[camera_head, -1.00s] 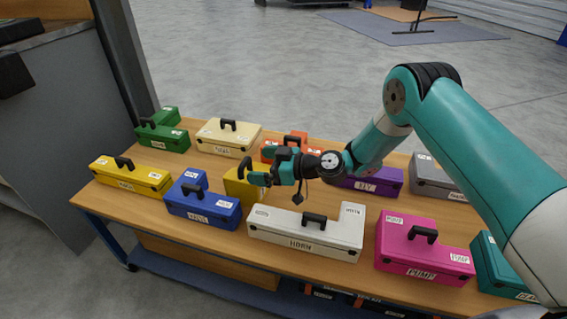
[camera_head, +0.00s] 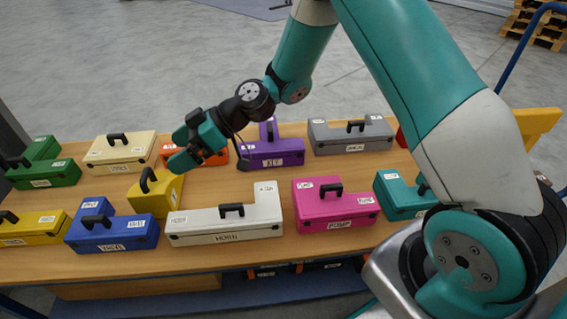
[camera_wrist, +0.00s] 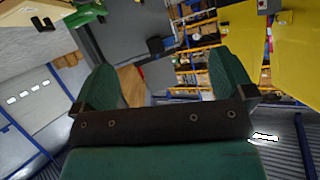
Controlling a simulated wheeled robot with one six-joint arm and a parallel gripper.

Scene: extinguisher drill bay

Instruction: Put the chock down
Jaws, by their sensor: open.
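A yellow case (camera_head: 166,194) with a black handle on its left side stands mid-table, behind the white HORN case. I take it for the chock, but its label is too small to read. My gripper (camera_head: 180,150) is open and empty, apart from its handle, above and to the right of it in the head view. In the wrist view my gripper (camera_wrist: 163,68) shows two spread green fingers with nothing between them. A yellow surface (camera_wrist: 228,45) shows beyond the right finger.
Blue (camera_head: 111,235), white (camera_head: 225,228), pink (camera_head: 334,207) and teal (camera_head: 400,197) cases line the table's front. Green, cream, orange, purple (camera_head: 272,153) and grey (camera_head: 350,135) cases stand behind. Another yellow case (camera_head: 32,229) is at far left. Bare tabletop (camera_head: 225,187) lies behind the white case.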

